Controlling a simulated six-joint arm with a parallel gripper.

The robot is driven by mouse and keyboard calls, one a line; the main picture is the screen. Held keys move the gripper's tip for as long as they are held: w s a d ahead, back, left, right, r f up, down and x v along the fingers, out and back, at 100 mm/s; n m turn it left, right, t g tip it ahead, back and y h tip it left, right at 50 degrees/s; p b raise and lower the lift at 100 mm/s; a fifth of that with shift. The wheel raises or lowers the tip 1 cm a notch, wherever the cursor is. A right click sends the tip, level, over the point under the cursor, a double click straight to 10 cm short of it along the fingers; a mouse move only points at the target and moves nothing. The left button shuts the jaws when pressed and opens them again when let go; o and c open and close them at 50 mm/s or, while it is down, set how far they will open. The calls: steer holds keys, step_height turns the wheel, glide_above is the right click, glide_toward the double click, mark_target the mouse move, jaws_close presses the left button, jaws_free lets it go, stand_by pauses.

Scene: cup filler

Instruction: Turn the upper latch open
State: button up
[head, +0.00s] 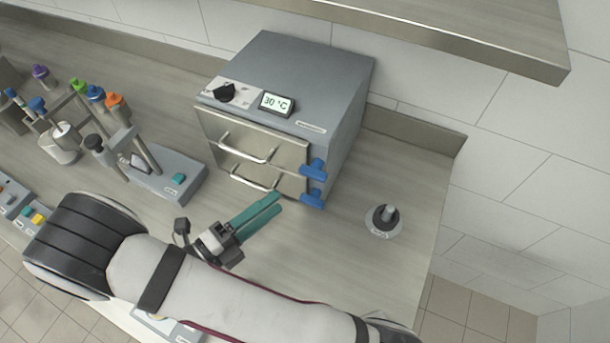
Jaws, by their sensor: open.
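The grey box-shaped unit (345,118) stands on the bench with two stacked metal doors, each with a bar handle. The upper latch (315,169) is a blue piece at the right edge of the upper door (250,139). The lower latch (312,200) is a similar blue piece just below it. My gripper (278,202) has two teal fingers pointing up and right toward the latches. It is open and empty, in front of the unit and left of the lower latch in the picture. Whether the fingers touch anything cannot be told.
A dark knob (225,92) and a 30 °C display (276,104) sit on top of the unit. A round base with a dark post (384,218) stands to the right. A pipette rack (165,182) is at left. A shelf (440,28) overhangs above. Bench between latches and post is clear.

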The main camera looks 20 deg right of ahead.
mark_target(309, 177)
steer(key=x, duration=0.9)
steer(key=shift+w+d, duration=0.15)
steer(key=shift+d, duration=0.15)
jaws_close()
